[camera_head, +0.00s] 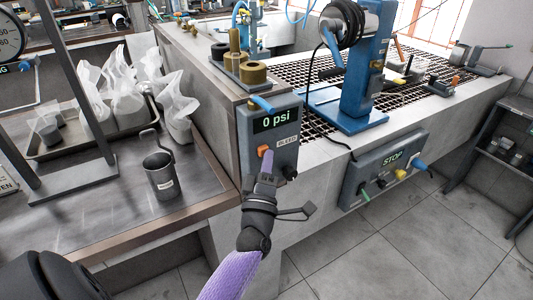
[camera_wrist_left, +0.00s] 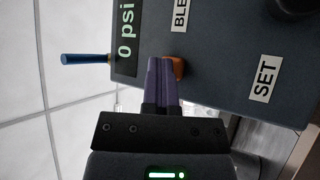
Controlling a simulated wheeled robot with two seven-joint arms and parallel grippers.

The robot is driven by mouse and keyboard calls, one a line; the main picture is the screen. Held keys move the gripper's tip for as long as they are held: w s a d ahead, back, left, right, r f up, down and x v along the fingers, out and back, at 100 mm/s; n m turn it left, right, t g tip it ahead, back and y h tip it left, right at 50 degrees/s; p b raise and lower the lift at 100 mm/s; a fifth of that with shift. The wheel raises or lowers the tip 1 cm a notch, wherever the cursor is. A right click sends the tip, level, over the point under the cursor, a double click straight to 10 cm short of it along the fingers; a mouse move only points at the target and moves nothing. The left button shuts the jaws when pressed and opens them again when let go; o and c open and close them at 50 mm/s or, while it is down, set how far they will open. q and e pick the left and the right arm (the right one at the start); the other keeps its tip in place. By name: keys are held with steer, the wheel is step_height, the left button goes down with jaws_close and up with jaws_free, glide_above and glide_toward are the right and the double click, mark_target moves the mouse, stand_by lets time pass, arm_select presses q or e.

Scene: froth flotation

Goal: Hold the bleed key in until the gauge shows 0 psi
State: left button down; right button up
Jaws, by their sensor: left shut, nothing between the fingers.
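The grey bleed box (camera_head: 284,153) hangs on the front of the bench, with a blue tube at its top. Its gauge display (camera_head: 276,120) reads 0 psi; the same display (camera_wrist_left: 126,34) shows sideways in the left wrist view. The orange bleed key (camera_head: 263,150) is below the display, beside the BLEED label (camera_head: 287,141). My left gripper (camera_head: 267,159) is shut and empty, its purple fingertips at the key. In the left wrist view the fingertips (camera_wrist_left: 160,62) partly cover the orange key (camera_wrist_left: 179,68). I cannot tell how far in the key is. My right gripper is out of view.
A dark knob (camera_head: 290,172) and a SET label (camera_wrist_left: 265,78) are on the box. A STOP panel (camera_head: 357,186) is to the right. A metal cup (camera_head: 160,177) and a tray with white bags (camera_head: 60,143) stand on the left bench. The floor in front is clear.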

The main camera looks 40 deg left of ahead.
arm_select(q)
steer(key=shift+s+d, duration=0.1)
steer(key=shift+s+d+p, duration=0.3)
steer(key=shift+d+p, duration=0.05)
steer(key=shift+d, duration=0.4)
steer(key=d, duration=0.1)
steer(key=s+d, duration=0.1)
steer(key=d, duration=0.1)
steer(key=s+d+p, duration=0.1)
steer(key=shift+d, duration=0.35)
stand_by(0.3)
